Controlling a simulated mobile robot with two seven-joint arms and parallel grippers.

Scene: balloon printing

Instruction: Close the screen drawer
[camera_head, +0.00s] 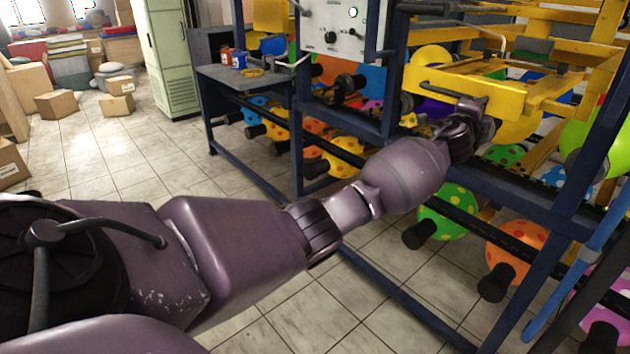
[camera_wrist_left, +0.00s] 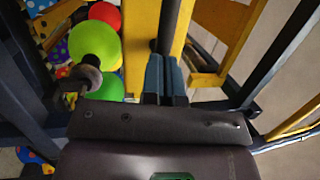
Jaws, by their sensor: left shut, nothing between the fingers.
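The yellow screen drawer (camera_head: 447,92) sits in the dark blue machine frame at the right of the head view, with a dark handle bar along its front. How far out it stands is not clear. My left arm reaches across to it, and my left gripper (camera_head: 482,104) is at the right end of the drawer front. In the left wrist view the blue-grey fingers of the left gripper (camera_wrist_left: 165,78) are together and empty, beside a yellow drawer beam (camera_wrist_left: 143,40) and in line with the dark bar (camera_wrist_left: 170,22). Contact cannot be told. My right gripper is not in view.
Colourful balloons (camera_head: 448,208) on dark holders fill the frame below the drawer. A dark blue post (camera_head: 590,185) stands right of my gripper. A control panel (camera_head: 335,28) and side table (camera_head: 245,78) stand to the left. The tiled floor in front is clear.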

